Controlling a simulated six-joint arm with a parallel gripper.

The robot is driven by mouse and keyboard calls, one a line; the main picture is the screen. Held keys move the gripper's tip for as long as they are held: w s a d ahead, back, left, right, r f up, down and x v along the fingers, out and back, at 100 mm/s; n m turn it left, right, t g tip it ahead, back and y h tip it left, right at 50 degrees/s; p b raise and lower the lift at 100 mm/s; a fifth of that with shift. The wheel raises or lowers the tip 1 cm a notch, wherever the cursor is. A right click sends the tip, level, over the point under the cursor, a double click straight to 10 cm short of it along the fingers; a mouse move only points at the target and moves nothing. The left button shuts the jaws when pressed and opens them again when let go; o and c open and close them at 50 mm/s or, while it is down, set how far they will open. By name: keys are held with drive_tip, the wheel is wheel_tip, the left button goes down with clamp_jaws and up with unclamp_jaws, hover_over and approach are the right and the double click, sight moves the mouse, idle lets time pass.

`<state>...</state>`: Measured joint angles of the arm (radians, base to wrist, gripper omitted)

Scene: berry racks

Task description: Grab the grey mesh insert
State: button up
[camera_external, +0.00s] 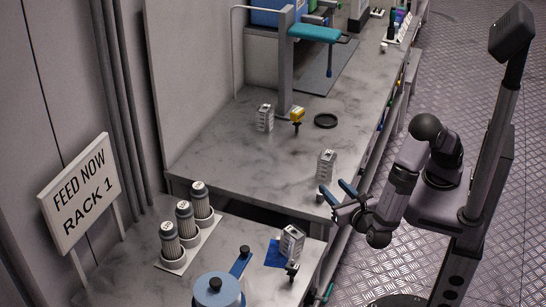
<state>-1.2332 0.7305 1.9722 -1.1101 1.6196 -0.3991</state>
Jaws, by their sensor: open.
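Three small light-grey slotted blocks show: one at the back (265,118), one near the bench's right edge (326,166), and one on the lower front table (292,241). Any of them could be the grey mesh insert; the view is too small to tell. My gripper (335,191) has blue fingertips spread apart and is empty. It is at the bench's right edge, just below the middle block in the picture and apart from it. A small dark-and-light piece (320,197) shows beside the left fingertip.
A black ring (326,121) and a yellow-topped piece (297,115) are on the marble bench (225,160). Three grey canisters (187,223) stand on a white strip at front left. A blue pot (218,290) and a blue pad (273,252) are at the front. The bench's middle is clear.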

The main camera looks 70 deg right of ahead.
approach(322, 198)
drive_tip(key=x, duration=0.4)
drive_tip(key=shift+s+d, duration=0.2)
drive_tip(key=shift+d, duration=0.1)
drive_tip(key=shift+p+x, duration=0.65)
drive_tip(key=shift+x, duration=0.7)
drive_tip(key=shift+w+p+x, duration=0.2)
drive_tip(key=shift+p+x, duration=0.7)
drive_tip(key=shift+x, duration=1.4)
drive_tip(key=shift+a, duration=0.2)
clamp_jaws()
